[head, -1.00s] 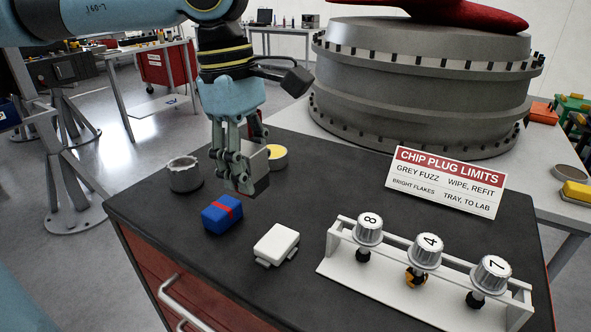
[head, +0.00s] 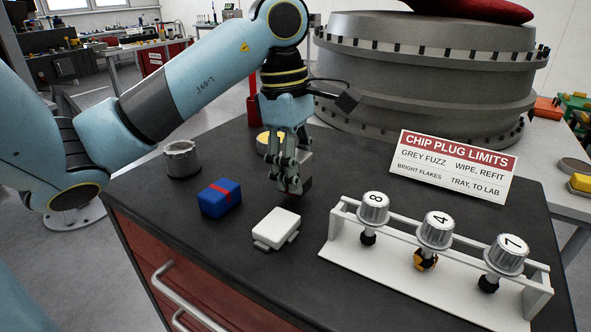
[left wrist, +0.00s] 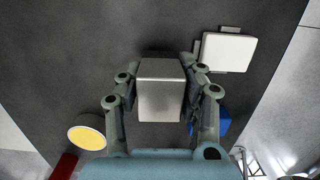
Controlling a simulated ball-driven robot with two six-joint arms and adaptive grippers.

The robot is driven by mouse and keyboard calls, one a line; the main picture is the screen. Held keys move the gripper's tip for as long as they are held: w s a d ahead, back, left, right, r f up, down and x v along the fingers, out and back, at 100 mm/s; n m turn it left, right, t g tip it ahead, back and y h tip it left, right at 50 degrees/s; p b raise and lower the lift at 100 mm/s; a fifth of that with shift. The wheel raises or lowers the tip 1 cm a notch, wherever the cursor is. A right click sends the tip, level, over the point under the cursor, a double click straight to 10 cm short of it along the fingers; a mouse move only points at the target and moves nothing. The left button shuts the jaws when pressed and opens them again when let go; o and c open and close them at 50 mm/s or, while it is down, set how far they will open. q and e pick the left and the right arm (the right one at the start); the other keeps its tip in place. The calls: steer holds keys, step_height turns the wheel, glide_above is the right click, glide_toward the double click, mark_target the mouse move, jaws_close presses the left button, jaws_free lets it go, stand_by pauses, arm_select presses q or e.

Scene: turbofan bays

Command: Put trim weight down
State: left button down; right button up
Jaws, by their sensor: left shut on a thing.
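The trim weight appears to be a plain grey metal block (left wrist: 160,92), seen between the fingers in the left wrist view. My left gripper (head: 291,186) is shut on it above the dark bench top (head: 330,150). In the head view the fingers partly cover the block (head: 306,162). It is low, near the bench surface, behind a white case; I cannot tell whether it touches the bench. My right gripper is not in view.
Around the block are the white case (head: 276,229), a blue box with red band (head: 220,198), a grey cup (head: 182,159) and a yellow-filled tin (head: 263,138). A white rack (head: 400,268) with numbered plugs and a sign (head: 453,166) stand to the right.

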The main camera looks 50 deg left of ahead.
arm_select(q)
steer(key=shift+f, duration=0.75)
steer(key=shift+f, duration=0.2)
steer(key=c, duration=0.8)
jaws_free()
steer(key=shift+c, duration=0.2)
